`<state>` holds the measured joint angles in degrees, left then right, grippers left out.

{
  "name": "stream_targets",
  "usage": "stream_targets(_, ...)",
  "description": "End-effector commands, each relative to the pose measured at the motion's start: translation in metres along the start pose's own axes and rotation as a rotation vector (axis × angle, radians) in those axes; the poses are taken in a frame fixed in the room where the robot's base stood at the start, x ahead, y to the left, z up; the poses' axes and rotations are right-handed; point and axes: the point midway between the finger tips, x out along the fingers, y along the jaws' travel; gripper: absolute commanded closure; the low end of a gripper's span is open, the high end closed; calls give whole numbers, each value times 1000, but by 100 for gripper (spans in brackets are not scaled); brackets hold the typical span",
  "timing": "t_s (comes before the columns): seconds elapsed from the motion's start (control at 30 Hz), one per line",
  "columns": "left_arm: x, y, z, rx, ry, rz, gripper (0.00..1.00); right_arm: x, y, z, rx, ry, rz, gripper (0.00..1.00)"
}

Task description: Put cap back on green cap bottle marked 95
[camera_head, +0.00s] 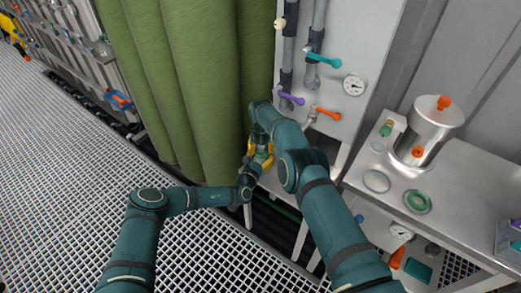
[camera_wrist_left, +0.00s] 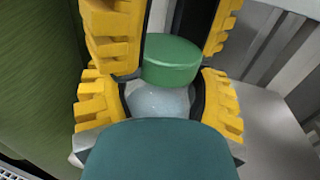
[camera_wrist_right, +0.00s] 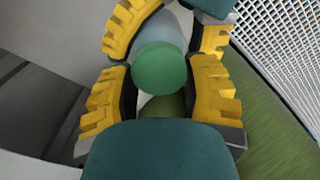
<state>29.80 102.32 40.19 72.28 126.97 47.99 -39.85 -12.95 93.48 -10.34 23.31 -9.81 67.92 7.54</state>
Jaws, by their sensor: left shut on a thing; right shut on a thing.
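A pale grey, translucent bottle (camera_wrist_left: 158,103) stands between the yellow fingers of my left gripper (camera_wrist_left: 160,108), which is shut on it. A green cap (camera_wrist_left: 170,62) is at the bottle's top, between the yellow fingers of my right gripper (camera_wrist_right: 160,90), shut on the cap. In the right wrist view the cap (camera_wrist_right: 160,68) faces the camera with the bottle (camera_wrist_right: 160,30) behind it. Cap and bottle look in line and very close; I cannot tell whether the cap is seated. No 95 marking is legible. In the head view both grippers meet beside the green curtain.
A green curtain (camera_head: 200,90) hangs close left of the grippers. A white panel with valves and a gauge (camera_head: 354,84) stands behind. At right, a metal bench (camera_head: 455,205) holds a steel vessel (camera_head: 425,132) and a green ring (camera_head: 417,201). Grating floor (camera_head: 60,180) lies open at left.

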Motion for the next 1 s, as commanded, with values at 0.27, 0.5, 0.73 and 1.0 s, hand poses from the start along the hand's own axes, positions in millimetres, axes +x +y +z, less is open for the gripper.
stream_targets(0.27,0,0,0,0,0,1,100,0,2,1,474,0,2,62)
stream_targets(0.5,0,0,0,0,0,1,100,0,2,1,508,0,1,29)
stream_targets(0.73,0,0,0,0,0,0,100,0,2,1,507,1,1,21)
stream_targets(1.0,0,0,0,0,0,0,100,-19,2,0,506,3,0,21)
